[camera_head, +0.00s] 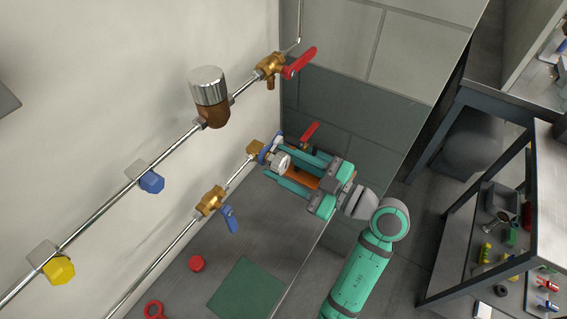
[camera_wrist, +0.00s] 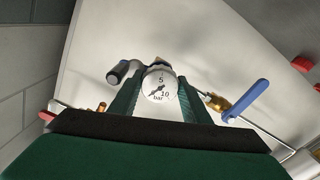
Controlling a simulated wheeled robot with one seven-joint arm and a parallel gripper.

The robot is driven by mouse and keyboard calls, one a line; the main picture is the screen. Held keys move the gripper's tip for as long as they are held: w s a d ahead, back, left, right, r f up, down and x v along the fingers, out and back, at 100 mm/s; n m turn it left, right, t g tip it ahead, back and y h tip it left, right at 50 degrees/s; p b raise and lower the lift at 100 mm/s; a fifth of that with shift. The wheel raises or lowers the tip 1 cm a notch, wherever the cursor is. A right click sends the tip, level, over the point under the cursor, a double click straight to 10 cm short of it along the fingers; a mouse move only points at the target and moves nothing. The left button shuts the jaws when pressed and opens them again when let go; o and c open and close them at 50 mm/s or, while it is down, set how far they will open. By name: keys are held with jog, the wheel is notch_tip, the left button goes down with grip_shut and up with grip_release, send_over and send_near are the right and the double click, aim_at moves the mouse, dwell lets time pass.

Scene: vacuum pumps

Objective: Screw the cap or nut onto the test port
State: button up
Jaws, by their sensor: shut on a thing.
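My gripper (camera_head: 279,162) has its two teal fingers closed on either side of a round white pressure gauge (camera_head: 281,164) at the pipe end by the wall. In the wrist view the gauge (camera_wrist: 159,84) faces me between the fingertips, its dial marked 5, 10 and bar. A brass fitting (camera_head: 256,148) sits just behind the fingertips, with a blue part beside it. The gauge and fingers hide the joint there, so I cannot tell whether a cap, nut or test port is behind. A loose red cap (camera_head: 196,263) lies on the bench, apart from my gripper.
Red-handled (camera_head: 299,63) and blue-handled (camera_head: 230,219) valves stick out nearby. A red ring part (camera_head: 154,310) and green mat (camera_head: 246,291) lie on the bench. A shelf (camera_head: 500,250) stands right.

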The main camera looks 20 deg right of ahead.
jog(key=m, duration=0.4)
jog(key=shift+a+f+m, duration=0.1)
jog(key=shift+m, duration=3.1)
jog(key=o, duration=1.2)
jog(key=shift+a, duration=0.1)
jog(key=shift+o, duration=0.3)
jog(key=shift+s+d, duration=0.25)
jog(key=shift+d, duration=0.15)
jog(key=shift+v, duration=2.2)
